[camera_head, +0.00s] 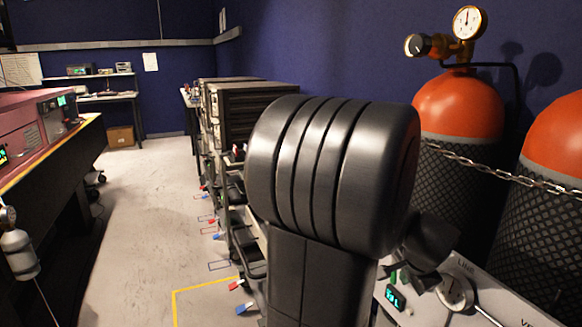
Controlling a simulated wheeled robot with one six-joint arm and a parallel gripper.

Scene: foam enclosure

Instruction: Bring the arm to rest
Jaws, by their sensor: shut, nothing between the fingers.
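My arm (335,175) fills the middle foreground of the head view as a thick black ribbed joint with a flat black link below it. A smaller dark part shows at its lower right. My gripper is not in view, and the arm hides part of what lies behind it.
Two orange-topped gas cylinders (459,105) (556,150) stand close on the right behind a chain (480,168). A gauge panel (492,293) is at lower right. Racks (250,110) stand behind the arm. A long bench (60,160) is at left, with clear floor (150,200) between.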

